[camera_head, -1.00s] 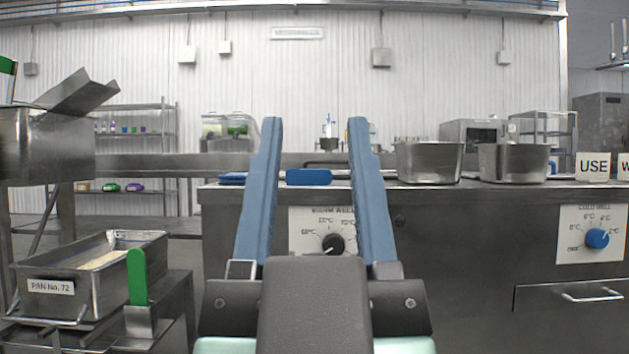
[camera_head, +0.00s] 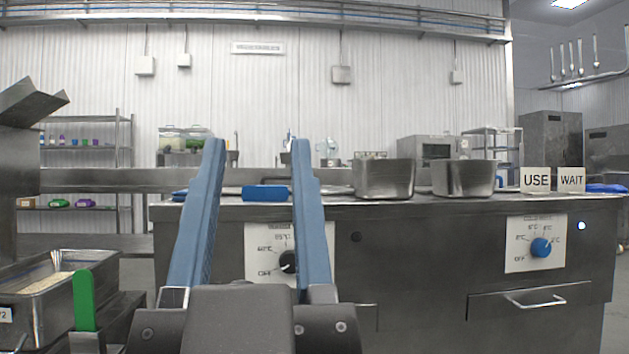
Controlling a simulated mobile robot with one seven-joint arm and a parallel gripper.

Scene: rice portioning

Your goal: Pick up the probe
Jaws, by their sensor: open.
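My gripper (camera_head: 257,150) is open and empty, its two long blue fingers pointing up and forward in front of the steel counter (camera_head: 425,245). I cannot make out the probe for certain. A blue block-like item (camera_head: 267,193) lies on the counter top and shows between the fingers, farther off than they are. Another flat blue item (camera_head: 180,195) is partly hidden by the left finger. A small upright whitish object (camera_head: 288,150) stands behind, partly covered by the right finger; what it is I cannot tell.
Two steel pans (camera_head: 384,178) (camera_head: 463,178) stand on the counter, right of my gripper. USE (camera_head: 535,180) and WAIT (camera_head: 571,180) signs stand farther right. Control knobs (camera_head: 541,247) and a drawer handle (camera_head: 535,301) are on the front. A pan of pale grains (camera_head: 45,284) and green handle (camera_head: 84,300) are lower left.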

